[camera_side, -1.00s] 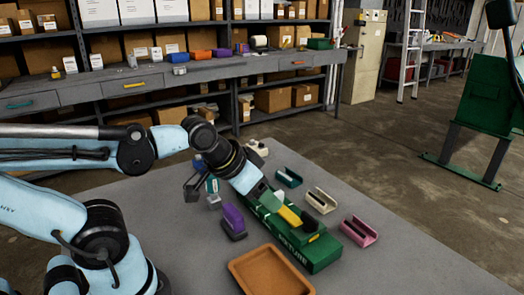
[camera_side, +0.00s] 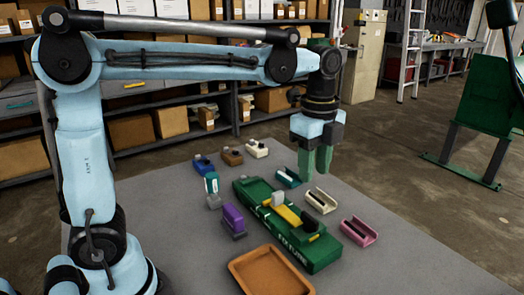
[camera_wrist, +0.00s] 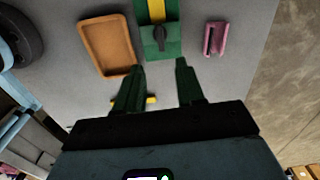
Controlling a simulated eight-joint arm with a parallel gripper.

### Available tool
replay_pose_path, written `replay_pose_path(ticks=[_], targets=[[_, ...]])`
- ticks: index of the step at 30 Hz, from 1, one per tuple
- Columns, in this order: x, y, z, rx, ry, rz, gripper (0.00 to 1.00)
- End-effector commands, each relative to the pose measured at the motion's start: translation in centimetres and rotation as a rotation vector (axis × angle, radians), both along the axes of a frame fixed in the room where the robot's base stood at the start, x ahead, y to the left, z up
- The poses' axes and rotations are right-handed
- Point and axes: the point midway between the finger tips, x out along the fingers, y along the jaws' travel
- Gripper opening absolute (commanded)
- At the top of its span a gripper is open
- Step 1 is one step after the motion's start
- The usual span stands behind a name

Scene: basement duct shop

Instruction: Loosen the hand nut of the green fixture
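The green fixture (camera_side: 318,256) is a long green block lying on the grey table, with a yellow bar (camera_side: 288,214) along its top. A dark knob (camera_side: 309,222), which looks like the hand nut, sits near its front end. In the wrist view the fixture (camera_wrist: 160,52) and dark knob (camera_wrist: 160,36) show above and beyond my fingertips. My gripper (camera_side: 317,170) has green fingers pointing down, above the table behind and to the right of the fixture, clear of the knob. In the wrist view my gripper (camera_wrist: 155,68) has its fingers apart with nothing held between them.
An orange-brown tray (camera_side: 240,268) lies left of the fixture's front end. A pink channel (camera_side: 359,231), a beige channel (camera_side: 321,201) and a teal channel (camera_side: 287,178) lie to its right and behind. A purple block (camera_side: 234,219) stands at left. The table's front right is bare.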

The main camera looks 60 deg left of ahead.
Motion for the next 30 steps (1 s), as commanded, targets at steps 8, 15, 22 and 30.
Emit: replay_pose_path(ticks=[8,15,22,30], targets=[[0.3,-0.2,-1.4,0.003,0.018,-0.050,0.38],[0.3,-0.2,-5.0,0.002,0.016,-0.047,0.38],[0.3,-0.2,-8.6,0.002,0.016,-0.046,0.38],[0.3,-0.2,-11.4,0.002,0.015,-0.046,0.38]])
